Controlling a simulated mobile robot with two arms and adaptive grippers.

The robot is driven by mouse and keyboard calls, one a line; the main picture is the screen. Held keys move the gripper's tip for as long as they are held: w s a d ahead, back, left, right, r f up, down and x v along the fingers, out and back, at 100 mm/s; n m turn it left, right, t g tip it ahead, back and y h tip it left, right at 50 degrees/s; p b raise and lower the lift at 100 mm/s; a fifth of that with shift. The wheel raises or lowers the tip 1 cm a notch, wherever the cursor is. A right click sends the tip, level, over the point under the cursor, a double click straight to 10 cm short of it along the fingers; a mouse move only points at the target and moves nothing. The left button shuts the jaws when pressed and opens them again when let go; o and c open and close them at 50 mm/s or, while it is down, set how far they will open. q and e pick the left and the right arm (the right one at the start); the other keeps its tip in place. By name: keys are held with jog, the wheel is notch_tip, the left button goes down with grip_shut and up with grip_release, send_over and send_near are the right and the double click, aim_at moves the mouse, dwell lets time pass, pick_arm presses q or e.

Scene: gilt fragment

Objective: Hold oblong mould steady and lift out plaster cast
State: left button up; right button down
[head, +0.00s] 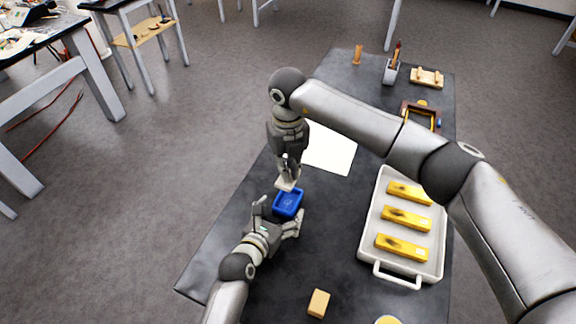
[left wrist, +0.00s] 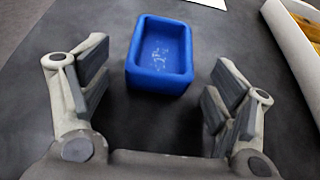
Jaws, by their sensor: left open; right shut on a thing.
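The oblong mould (head: 288,204) is a blue, open-topped box on the dark table. In the left wrist view the mould (left wrist: 158,60) is empty inside but for small white traces on its floor. My right gripper (head: 288,178) points down just above the mould's far edge and is shut on the off-white plaster cast (head: 286,185), which is mostly hidden by the fingers. My left gripper (head: 277,213) is open at the mould's near side. In the left wrist view its spread fingers (left wrist: 157,78) stand to either side, with gaps to the mould.
A pale tray (head: 373,240) with gilded bars stands on the right. A white sheet (head: 332,150) lies behind the mould, partly behind my right arm. A tan block (head: 318,303) sits near the front. A tool cup (head: 390,73) is at the back. The table left of the mould is clear.

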pick_arm(q)
jog(key=v, duration=1.2)
jog(key=shift+f, duration=0.1)
